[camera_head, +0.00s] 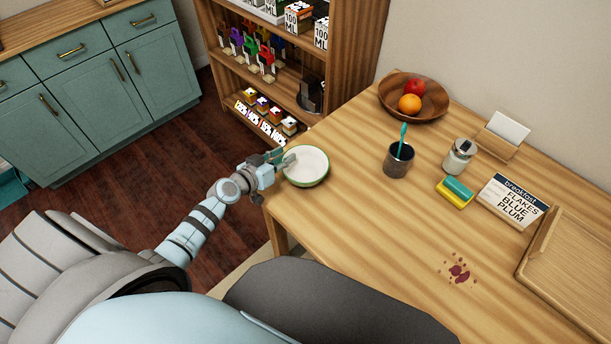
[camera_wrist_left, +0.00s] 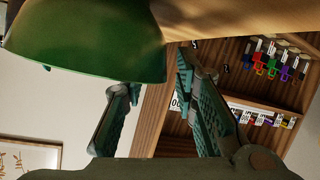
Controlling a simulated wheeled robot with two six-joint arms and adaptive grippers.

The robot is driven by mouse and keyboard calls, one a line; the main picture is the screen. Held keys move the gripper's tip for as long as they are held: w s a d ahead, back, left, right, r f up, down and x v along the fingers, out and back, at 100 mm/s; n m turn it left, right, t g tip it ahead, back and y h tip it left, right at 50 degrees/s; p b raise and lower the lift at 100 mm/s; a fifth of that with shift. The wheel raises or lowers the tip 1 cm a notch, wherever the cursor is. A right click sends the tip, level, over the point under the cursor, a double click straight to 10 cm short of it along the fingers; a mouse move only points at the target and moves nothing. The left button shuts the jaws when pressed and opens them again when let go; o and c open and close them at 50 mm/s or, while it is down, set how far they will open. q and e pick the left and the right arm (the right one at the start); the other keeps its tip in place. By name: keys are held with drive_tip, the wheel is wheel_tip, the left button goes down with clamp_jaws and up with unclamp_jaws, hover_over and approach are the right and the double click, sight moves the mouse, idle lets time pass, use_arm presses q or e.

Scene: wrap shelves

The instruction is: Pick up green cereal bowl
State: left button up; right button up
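The green cereal bowl (camera_head: 306,181) stands upright near the left edge of the wooden table, with a pale, empty inside and a green rim. My left gripper (camera_head: 282,158) is at the bowl's left side, its fingertips by the rim. In the left wrist view the bowl's green outer wall (camera_wrist_left: 95,45) fills the upper left, upside down. The two fingers (camera_wrist_left: 158,90) are spread apart there. One finger ends close to the bowl's edge; I cannot tell whether it touches. My right gripper is not in view.
A shelf unit (camera_head: 345,50) stands close behind the bowl.

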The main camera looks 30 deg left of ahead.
use_arm(q)
drive_tip(key=shift+x, duration=0.8)
drive_tip(key=shift+s, duration=0.15)
clamp_jaws()
drive_tip(key=shift+r, duration=0.1)
